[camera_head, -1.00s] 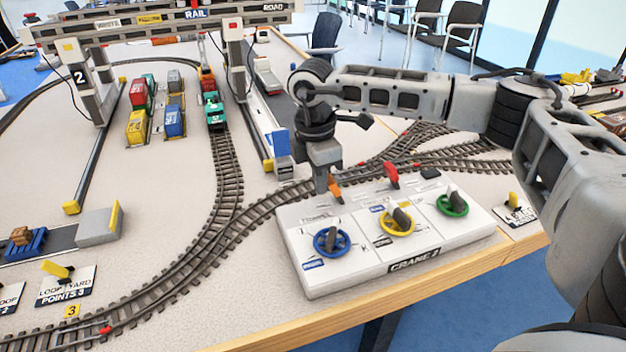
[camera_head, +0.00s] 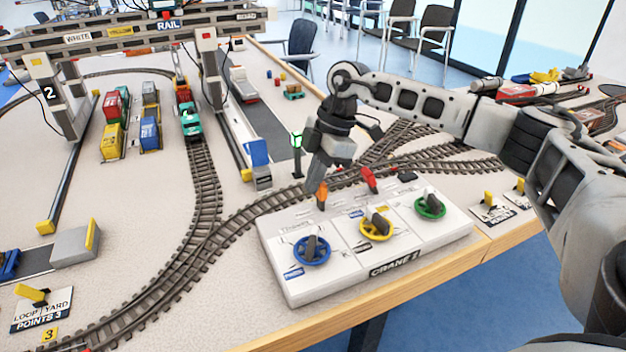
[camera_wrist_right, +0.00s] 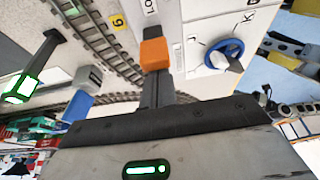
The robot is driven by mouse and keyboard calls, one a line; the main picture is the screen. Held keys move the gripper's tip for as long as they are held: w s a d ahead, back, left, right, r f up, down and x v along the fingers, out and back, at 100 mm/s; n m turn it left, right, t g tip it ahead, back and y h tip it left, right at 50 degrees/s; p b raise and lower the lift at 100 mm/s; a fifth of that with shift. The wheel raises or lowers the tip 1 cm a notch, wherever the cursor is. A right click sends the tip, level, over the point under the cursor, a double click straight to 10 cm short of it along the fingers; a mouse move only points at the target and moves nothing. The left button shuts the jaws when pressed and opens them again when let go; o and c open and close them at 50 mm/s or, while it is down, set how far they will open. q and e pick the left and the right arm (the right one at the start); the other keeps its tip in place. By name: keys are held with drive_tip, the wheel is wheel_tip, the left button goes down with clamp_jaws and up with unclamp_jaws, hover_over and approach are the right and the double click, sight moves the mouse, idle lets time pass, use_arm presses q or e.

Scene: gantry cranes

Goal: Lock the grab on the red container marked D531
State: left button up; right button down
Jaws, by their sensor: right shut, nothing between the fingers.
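A red container (camera_head: 183,95) sits on the rail track under the gantry crane, behind a green wagon. Another red container (camera_head: 112,104) is in the stacks at the left; no marking is legible, so I cannot tell which is D531. The grab over the track is too small to make out clearly. The white crane panel (camera_head: 440,232) has an orange lever (camera_head: 322,197) at its back left. My right gripper (camera_head: 314,184) is shut and empty, with its tips close to this lever. The lever (camera_wrist_right: 155,53) stands just beyond the fingers in the wrist view; contact is unclear. My left gripper is out of view.
A red lever (camera_head: 369,180) stands to the right of the orange one. Blue (camera_head: 311,250), yellow (camera_head: 376,226) and green (camera_head: 430,207) wheels line the panel front. A signal post with a green light (camera_head: 297,142) stands behind my gripper. Tracks run behind the panel.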

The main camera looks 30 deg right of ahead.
drive_tip(key=shift+s+d+r+y+p, duration=0.15)
drive_tip(key=shift+d+y+p, duration=0.15)
drive_tip(key=shift+d+y, duration=0.55)
drive_tip(key=shift+y, duration=0.35)
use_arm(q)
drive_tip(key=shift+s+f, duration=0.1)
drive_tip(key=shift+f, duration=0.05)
use_arm(e)
drive_tip(key=shift+r+p, duration=0.75)
drive_tip(key=shift+p, duration=0.4)
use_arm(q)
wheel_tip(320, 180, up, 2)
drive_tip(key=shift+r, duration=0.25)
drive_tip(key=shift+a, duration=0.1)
